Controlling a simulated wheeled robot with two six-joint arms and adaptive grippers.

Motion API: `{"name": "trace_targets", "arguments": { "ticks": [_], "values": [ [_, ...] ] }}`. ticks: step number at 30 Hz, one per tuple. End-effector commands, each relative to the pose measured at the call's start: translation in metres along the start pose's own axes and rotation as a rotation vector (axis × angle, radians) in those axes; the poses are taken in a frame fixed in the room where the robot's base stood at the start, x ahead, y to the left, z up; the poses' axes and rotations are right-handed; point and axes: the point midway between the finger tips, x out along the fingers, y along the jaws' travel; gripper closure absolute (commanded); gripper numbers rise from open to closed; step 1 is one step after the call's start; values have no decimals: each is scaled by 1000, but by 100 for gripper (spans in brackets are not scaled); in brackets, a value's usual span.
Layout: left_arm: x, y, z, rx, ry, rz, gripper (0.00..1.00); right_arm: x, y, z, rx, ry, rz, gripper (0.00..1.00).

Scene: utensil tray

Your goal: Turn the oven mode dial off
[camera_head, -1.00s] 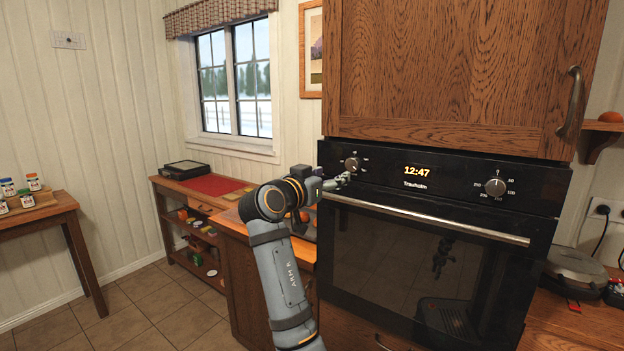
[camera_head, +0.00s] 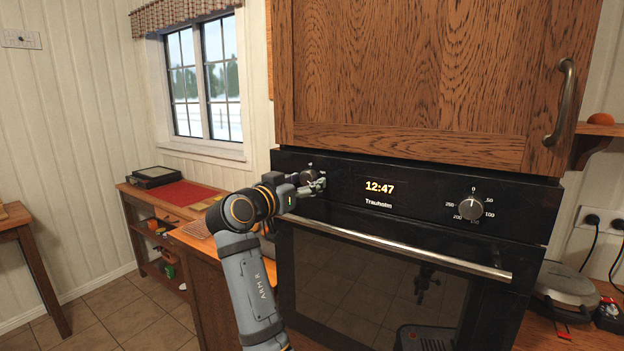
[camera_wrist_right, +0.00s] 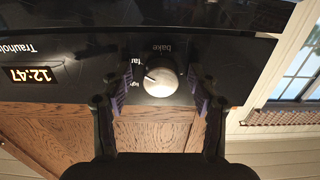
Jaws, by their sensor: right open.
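The oven mode dial is a round silver knob on the left part of the black oven panel. In the head view it is mostly hidden by my right gripper (camera_head: 314,186), which is at the panel in front of it. In the right wrist view the dial (camera_wrist_right: 161,80) shows between the two open fingers (camera_wrist_right: 160,91), one on each side, with visible gaps. I cannot tell how deep the fingers reach around it. The word "bake" stands beside the dial. Its dark mark points left in that turned picture. The left gripper is not in view.
The oven (camera_head: 420,215) has a clock reading 12:47 and a second dial (camera_head: 471,207) with numbers at the right. The oven door handle (camera_head: 400,251) juts out below the panel. A wooden cupboard (camera_head: 420,75) is directly above. A low counter (camera_head: 190,205) stands to the left.

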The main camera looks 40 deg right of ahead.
Motion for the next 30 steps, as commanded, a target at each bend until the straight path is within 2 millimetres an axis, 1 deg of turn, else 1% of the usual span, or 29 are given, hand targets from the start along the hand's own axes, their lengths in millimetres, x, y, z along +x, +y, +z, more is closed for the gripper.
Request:
{"name": "trace_targets", "arguments": {
  "ticks": [4,5,10,16,17,22,30],
  "values": [
    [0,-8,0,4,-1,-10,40,0,0,0,0,0,0,39],
    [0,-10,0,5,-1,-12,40,0,0,0,0,0,-1,42],
    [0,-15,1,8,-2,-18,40,0,0,0,0,0,0,65],
    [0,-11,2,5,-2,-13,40,0,0,0,0,0,0,92],
    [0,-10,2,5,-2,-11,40,0,0,0,0,0,0,94],
    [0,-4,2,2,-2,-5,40,0,0,0,-2,0,0,94],
    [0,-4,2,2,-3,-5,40,0,0,0,-9,0,0,94]
  ]
}}
